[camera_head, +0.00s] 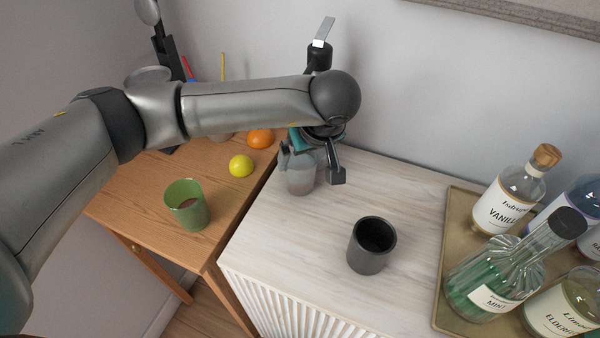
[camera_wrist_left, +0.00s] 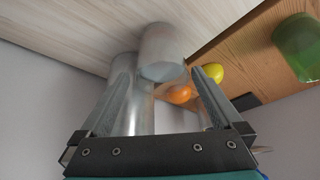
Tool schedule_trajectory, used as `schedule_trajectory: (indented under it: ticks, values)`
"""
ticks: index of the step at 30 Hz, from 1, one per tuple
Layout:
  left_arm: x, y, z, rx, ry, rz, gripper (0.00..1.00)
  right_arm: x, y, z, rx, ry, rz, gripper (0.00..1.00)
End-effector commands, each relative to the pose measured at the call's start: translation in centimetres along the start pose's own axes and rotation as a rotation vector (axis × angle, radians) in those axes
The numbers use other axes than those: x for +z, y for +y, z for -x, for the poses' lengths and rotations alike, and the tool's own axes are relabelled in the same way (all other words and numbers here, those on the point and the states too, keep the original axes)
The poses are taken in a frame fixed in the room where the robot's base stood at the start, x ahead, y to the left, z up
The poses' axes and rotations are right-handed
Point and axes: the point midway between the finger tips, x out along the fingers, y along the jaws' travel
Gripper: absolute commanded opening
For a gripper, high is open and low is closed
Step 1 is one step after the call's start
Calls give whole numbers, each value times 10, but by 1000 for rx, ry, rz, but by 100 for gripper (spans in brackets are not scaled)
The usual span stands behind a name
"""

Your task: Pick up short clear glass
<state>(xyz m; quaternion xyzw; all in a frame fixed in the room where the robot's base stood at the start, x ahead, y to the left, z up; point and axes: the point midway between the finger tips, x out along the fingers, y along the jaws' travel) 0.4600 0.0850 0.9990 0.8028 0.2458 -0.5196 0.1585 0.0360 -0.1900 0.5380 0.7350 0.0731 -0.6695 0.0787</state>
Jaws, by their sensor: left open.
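The short clear glass (camera_head: 301,180) stands upright on the pale wooden cabinet top (camera_head: 300,235), near its left back edge, partly covered by my left gripper. In the left wrist view the glass (camera_wrist_left: 163,50) shows just beyond the fingertips. My left gripper (camera_head: 311,168) is open and reaches down around or just above the glass; it also shows in the left wrist view (camera_wrist_left: 163,85). Another grey, see-through cylinder (camera_wrist_left: 138,115) shows between the fingers there, close to the glass; what it is cannot be told. My right gripper is not in view.
A dark grey cup (camera_head: 368,250) stands to the right on the cabinet. A tray (camera_head: 452,225) with several bottles is at far right. A green cup (camera_head: 186,210), lemon (camera_head: 241,166) and orange (camera_head: 260,139) sit on the brown table (camera_head: 140,205). The wall is close behind.

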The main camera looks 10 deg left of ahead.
Motion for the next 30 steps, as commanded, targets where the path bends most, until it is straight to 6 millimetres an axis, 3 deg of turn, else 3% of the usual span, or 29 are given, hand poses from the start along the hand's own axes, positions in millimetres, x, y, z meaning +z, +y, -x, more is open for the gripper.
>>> schedule_trajectory:
  ticks: [7,15,24,30]
  values:
    - [2,-1,-18,-2,-2,-1,100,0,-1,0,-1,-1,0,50]
    - [6,-2,-57,-1,-3,1,100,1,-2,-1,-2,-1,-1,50]
    - [5,-2,-62,2,-2,-1,100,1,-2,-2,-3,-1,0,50]
    - [5,-2,-62,2,-2,-1,80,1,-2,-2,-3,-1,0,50]
